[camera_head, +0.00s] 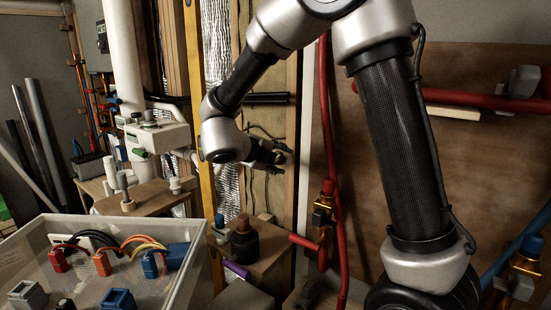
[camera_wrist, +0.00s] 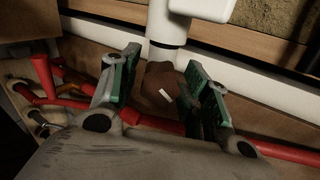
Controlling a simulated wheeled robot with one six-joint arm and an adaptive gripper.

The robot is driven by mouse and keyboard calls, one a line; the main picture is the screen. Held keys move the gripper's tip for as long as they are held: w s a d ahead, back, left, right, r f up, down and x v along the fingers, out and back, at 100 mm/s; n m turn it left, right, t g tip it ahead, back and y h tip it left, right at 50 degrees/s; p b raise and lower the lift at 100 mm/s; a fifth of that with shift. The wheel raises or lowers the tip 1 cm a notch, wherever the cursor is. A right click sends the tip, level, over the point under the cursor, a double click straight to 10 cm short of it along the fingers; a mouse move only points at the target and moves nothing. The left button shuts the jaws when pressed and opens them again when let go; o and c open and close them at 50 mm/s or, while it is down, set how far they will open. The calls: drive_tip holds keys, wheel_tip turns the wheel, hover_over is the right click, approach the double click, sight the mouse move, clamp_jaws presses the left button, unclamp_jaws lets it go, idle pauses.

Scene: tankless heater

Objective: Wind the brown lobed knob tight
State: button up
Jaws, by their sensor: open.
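The brown lobed knob (camera_wrist: 158,88) shows in the wrist view, at the end of a white cylindrical fitting. It bears a short white mark. My gripper (camera_wrist: 163,86) is open, with one green-padded finger on each side of the knob. A gap shows at the left finger; I cannot tell whether the right finger touches the knob. In the head view my gripper (camera_head: 270,155) is at the middle, in front of the wall studs. I cannot make out the knob there.
Red pipes (camera_wrist: 70,100) run behind and below the fingers in the wrist view. In the head view, a vertical red pipe (camera_head: 328,130) stands right of my gripper. Below are a dark brown-topped bottle (camera_head: 243,243) and a bin (camera_head: 190,270) of connectors.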

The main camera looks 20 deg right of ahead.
clamp_jaws()
drive_tip(key=m, duration=0.3)
drive_tip(key=shift+m, duration=0.3)
